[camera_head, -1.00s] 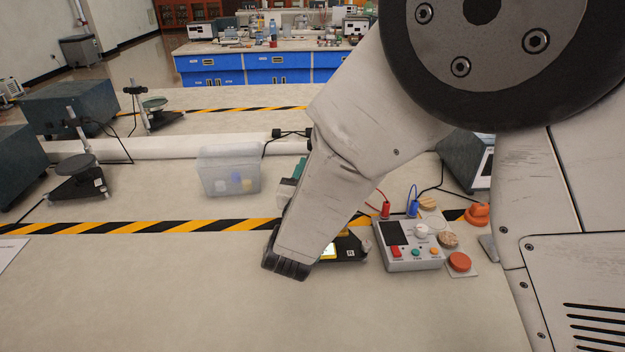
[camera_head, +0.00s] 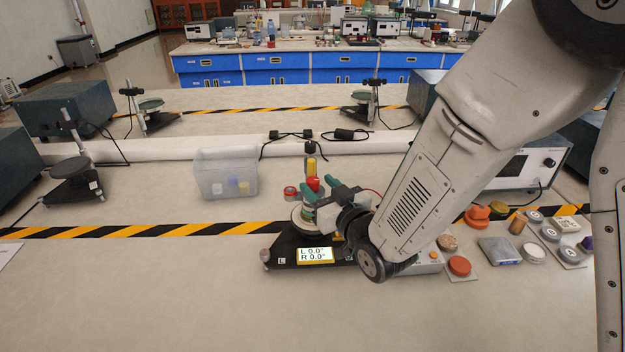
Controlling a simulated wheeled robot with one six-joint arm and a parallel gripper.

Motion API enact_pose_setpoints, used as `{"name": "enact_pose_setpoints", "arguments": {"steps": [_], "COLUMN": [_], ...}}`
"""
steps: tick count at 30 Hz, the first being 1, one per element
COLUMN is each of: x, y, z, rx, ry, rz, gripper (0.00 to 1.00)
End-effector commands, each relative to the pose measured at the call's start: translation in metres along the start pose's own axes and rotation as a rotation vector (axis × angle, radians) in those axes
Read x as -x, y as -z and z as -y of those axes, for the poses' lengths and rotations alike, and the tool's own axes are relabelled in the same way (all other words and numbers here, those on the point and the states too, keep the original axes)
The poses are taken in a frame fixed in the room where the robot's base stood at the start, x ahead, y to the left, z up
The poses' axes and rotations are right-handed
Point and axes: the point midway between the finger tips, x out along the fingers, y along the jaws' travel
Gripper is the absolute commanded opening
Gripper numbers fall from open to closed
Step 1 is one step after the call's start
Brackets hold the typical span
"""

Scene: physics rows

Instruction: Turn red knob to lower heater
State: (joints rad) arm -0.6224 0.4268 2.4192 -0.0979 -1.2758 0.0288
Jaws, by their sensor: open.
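A small red knob-like part (camera_head: 313,184) shows on the upright device, just below a yellow part (camera_head: 311,168). The device stands on a black base (camera_head: 284,252) whose yellow-framed display (camera_head: 315,255) reads L 0.0° and R 0.0°. My gripper (camera_head: 322,205) is open, close beside the device and just below the red part; its fingertips partly merge with the device, so contact cannot be told. My arm hides most of the grey control box (camera_head: 430,262). I cannot tell which thing is the heater.
A clear plastic bin (camera_head: 226,178) stands to the left. An orange disc (camera_head: 459,266), an orange knob-shaped piece (camera_head: 477,216) and several small pieces lie to the right. A striped tape line (camera_head: 150,230) crosses the table.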

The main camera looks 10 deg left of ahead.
Motion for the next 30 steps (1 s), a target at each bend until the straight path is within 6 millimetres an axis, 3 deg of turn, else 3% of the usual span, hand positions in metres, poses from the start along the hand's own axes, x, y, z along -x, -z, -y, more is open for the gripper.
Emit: {"name": "enact_pose_setpoints", "arguments": {"steps": [6, 17, 21, 22, 30], "x": [-0.028, -0.034, -0.034, -0.034, -0.035], "y": [0.000, 0.000, 0.000, 0.000, 0.001], "z": [0.002, 0.002, 0.002, 0.002, 0.003], "rx": [0.000, 0.000, 0.000, 0.000, -0.001], "ry": [0.002, 0.001, 0.001, 0.001, -0.048], "rz": [-0.001, -0.001, -0.001, -0.001, -0.003], "gripper": [0.47, 0.47, 0.08, 0.04, 0.04]}}
